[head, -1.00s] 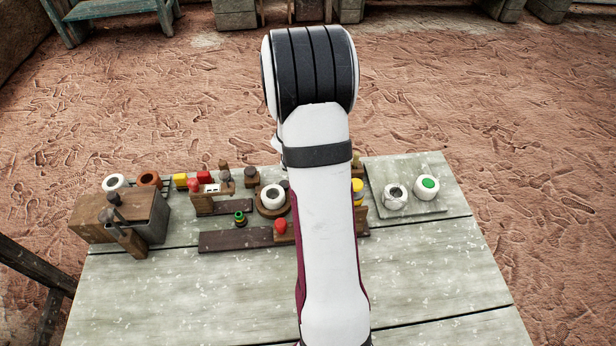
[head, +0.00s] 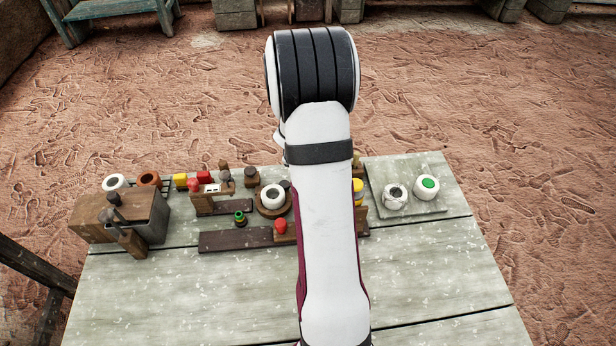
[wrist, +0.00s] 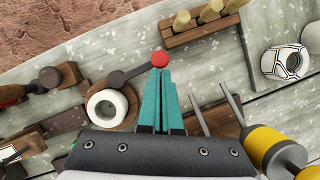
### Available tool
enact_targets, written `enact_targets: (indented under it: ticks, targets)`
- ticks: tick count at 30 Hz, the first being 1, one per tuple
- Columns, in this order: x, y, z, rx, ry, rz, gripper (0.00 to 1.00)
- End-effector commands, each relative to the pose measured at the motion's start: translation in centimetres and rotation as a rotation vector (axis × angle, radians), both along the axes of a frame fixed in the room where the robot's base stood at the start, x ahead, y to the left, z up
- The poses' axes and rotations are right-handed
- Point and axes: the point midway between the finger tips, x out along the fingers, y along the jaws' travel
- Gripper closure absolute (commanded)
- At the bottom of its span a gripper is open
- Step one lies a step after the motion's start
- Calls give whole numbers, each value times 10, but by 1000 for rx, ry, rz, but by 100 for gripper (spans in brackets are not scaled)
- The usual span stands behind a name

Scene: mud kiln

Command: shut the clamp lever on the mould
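The clamp lever (wrist: 137,70) is a dark arm with a red ball knob (wrist: 160,59) at its right end. Its round grey pivot is beside a white ring-shaped piece (wrist: 107,107) on a round wooden base, which I take for the mould. The white piece also shows in the head view (head: 272,197); the pivot (head: 284,185) is just right of it, and my arm hides the knob. My gripper (wrist: 160,70) has teal fingers brought together. Their tips are right at the red knob; I cannot tell whether they touch it.
A wooden rack with pegs (wrist: 205,22) stands beyond the knob. A yellow cylinder (wrist: 265,143) and a two-pronged metal piece are close on my right. A white patterned ring (wrist: 285,62) is farther right. The table front (head: 190,300) is clear.

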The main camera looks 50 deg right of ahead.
Motion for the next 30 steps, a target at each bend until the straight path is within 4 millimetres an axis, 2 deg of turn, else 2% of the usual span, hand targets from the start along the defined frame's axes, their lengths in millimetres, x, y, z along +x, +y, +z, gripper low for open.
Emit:
enact_targets:
  ticks: [16, 30]
  targets:
    - [16, -22, -1, 1, 1, -3, 100]
    - [31, -33, -1, 1, 2, -5, 100]
